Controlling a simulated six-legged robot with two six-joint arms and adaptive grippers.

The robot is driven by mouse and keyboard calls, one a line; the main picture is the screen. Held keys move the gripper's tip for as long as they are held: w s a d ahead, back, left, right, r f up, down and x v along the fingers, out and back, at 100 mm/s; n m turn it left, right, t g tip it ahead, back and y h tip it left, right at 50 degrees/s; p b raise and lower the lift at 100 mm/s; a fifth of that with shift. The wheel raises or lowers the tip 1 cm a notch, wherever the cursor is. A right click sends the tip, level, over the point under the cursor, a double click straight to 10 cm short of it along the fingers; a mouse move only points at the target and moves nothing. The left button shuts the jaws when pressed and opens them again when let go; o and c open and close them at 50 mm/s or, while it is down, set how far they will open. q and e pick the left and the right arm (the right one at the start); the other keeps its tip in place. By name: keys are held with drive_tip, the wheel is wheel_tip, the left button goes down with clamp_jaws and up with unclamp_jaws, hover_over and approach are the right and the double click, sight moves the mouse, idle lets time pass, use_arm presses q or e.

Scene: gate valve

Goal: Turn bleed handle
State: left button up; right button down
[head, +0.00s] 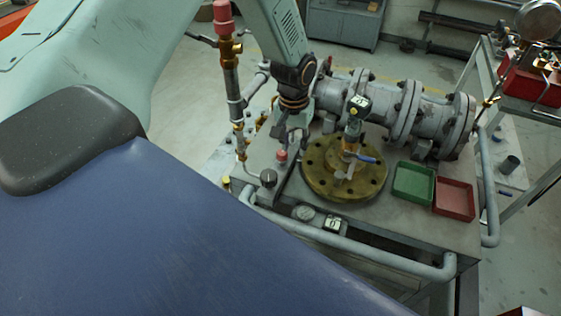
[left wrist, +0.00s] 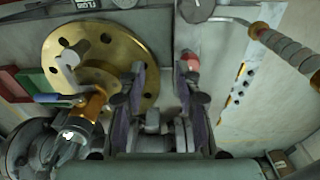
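A blue lever handle (head: 368,158) sits on a small valve with a digital gauge (head: 359,104), above a round brass flange (head: 322,170). No label marks which part is the bleed handle. In the left wrist view the blue handle (left wrist: 52,98) is at the left, beside a brass fitting (left wrist: 90,106). A red knob (head: 282,155) stands left of the flange and also shows in the left wrist view (left wrist: 190,62). My left gripper (head: 290,138) is above the bench near the red knob, left of the flange. Its fingers (left wrist: 160,82) are apart with nothing gripped. My right gripper is out of view.
A grey flanged pipe (head: 385,97) runs behind the flange. A green tray (head: 413,182) and a red tray (head: 454,199) lie at the right. A vertical pipe with a red cap (head: 222,12) stands at the left. A pipe rail (head: 370,248) borders the bench front.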

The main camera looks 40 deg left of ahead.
use_arm(q)
drive_tip(key=s+d+f+t+b, duration=0.1)
drive_tip(key=s+d+f+b, duration=0.2)
drive_tip(key=s+f, duration=0.4)
drive_tip(key=s+d+f+m+t+b, duration=0.1)
drive_tip(key=s+d+f+b, duration=0.3)
drive_tip(key=s+f, duration=0.4)
drive_tip(key=shift+f, duration=0.7)
